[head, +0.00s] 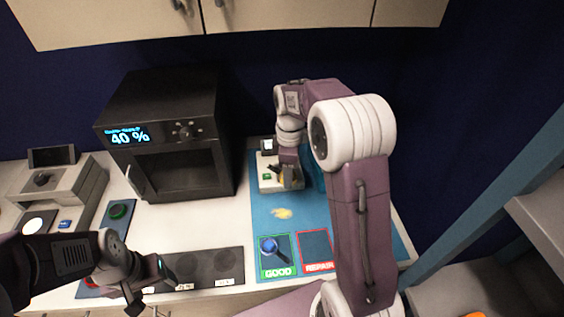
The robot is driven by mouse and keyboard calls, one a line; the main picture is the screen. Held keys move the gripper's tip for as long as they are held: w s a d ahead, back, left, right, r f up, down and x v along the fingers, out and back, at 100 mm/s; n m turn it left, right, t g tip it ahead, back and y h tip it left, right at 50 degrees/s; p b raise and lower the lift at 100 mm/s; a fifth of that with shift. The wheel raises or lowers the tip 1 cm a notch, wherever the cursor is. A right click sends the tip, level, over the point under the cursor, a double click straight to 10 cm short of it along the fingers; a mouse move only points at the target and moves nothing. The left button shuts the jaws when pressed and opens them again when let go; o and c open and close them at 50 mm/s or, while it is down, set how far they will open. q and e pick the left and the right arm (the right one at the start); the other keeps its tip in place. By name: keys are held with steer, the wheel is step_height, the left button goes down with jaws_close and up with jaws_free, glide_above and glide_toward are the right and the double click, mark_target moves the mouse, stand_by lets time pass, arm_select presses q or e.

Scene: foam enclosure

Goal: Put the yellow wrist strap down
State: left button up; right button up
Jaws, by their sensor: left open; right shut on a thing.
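The yellow wrist strap (281,177) shows as a small yellow patch at the jaws of my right gripper (286,181). That gripper is shut on it, low over the back of the blue mat (265,220), by a pale box with a green button (267,184). The gripper hides most of the strap. A pale yellow item (282,213) lies on the mat in front of the gripper; I cannot tell whether it is part of the strap. My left gripper (150,287) is open and empty at the front left, near the dark panel.
A blue magnifier-like tool (270,246) lies on the green GOOD square (277,270). The red REPAIR square (316,250) beside it is partly hidden by my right arm. A black oven (175,140) reading 40 % stands behind. A dark panel (226,262) lies along the front edge.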

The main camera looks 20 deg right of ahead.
steer(key=shift+r, duration=0.2)
steer(key=shift+s+a+r, duration=0.1)
steer(key=shift+s+a, duration=0.05)
steer(key=shift+s, duration=0.05)
steer(key=shift+w+d+f+p, duration=0.5)
steer(key=shift+w+d+p, duration=0.05)
steer(key=shift+w, duration=0.15)
steer(key=w+d+f, duration=0.1)
steer(key=w, duration=0.1)
steer(key=w+d+f+p, duration=0.1)
steer(key=w+f, duration=0.1)
steer(key=w, duration=0.1)
steer(key=w+d+f+p, duration=0.1)
steer(key=w+f, duration=0.1)
steer(key=shift+w+d, duration=0.2)
steer(key=shift+d, duration=0.2)
steer(key=shift+w+d+f+p, duration=0.3)
steer(key=shift+w+d+f, duration=0.05)
steer(key=shift+w+f, duration=0.15)
step_height(320, 180, down, 3)
steer(key=shift+r+p, duration=0.1)
steer(key=shift+p, duration=0.45)
steer(key=shift+f, duration=0.45)
arm_select(q)
steer(key=r, duration=0.3)
steer(key=s+r, duration=0.1)
steer(key=r, duration=0.1)
steer(key=shift+a, duration=0.15)
arm_select(e)
steer(key=shift+f, duration=0.1)
